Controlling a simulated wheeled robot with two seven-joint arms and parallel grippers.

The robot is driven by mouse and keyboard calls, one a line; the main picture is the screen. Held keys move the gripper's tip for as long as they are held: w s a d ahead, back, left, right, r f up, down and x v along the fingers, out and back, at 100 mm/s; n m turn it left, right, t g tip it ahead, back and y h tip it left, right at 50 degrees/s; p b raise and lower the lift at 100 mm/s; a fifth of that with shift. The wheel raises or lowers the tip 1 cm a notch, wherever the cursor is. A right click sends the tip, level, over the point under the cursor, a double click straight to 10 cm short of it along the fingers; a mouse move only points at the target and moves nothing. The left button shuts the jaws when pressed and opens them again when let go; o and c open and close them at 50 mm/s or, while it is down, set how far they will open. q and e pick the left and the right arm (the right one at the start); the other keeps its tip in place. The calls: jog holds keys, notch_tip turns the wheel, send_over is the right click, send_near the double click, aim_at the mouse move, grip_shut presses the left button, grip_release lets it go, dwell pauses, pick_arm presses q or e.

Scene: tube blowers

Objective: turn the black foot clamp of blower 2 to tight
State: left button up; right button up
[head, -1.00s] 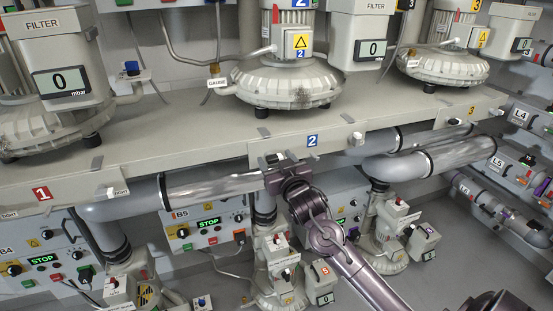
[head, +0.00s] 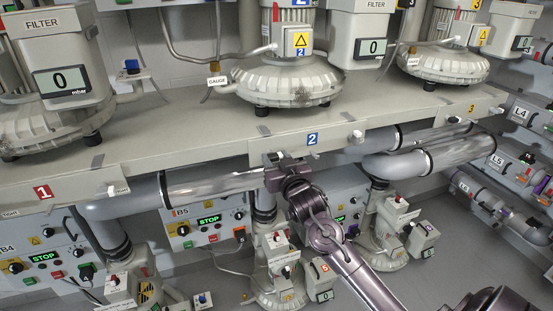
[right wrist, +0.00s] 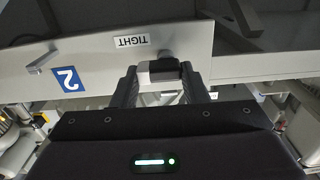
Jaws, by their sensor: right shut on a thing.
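Blower 2 (head: 285,80), a pale ribbed housing with a blue 2 label, stands on the shelf in the head view. My right gripper (head: 276,160) is at the front edge of that shelf, left of the lower blue 2 plate (head: 312,139). In the right wrist view my right gripper (right wrist: 160,83) is shut on the black foot clamp (right wrist: 166,71), a small dark and grey block between the two fingers. A TIGHT label (right wrist: 131,41) shows upside down just beside the clamp. In the head view the gripper hides the clamp. My left gripper is not in view.
The shelf front (head: 215,163) runs above and behind my right gripper. Grey pipes (head: 205,186) pass just under it, and smaller pumps (head: 285,272) stand below. A pale knob (head: 357,136) sticks out of the shelf front to the right.

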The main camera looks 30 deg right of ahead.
jog(key=o, duration=1)
jog(key=shift+s, duration=0.1)
jog(key=shift+s+a+f, duration=0.1)
jog(key=shift+s, duration=0.1)
jog(key=b+v, duration=0.2)
jog(key=v, duration=0.5)
jog(key=shift+s+b, duration=0.15)
jog(key=shift+b, duration=0.2)
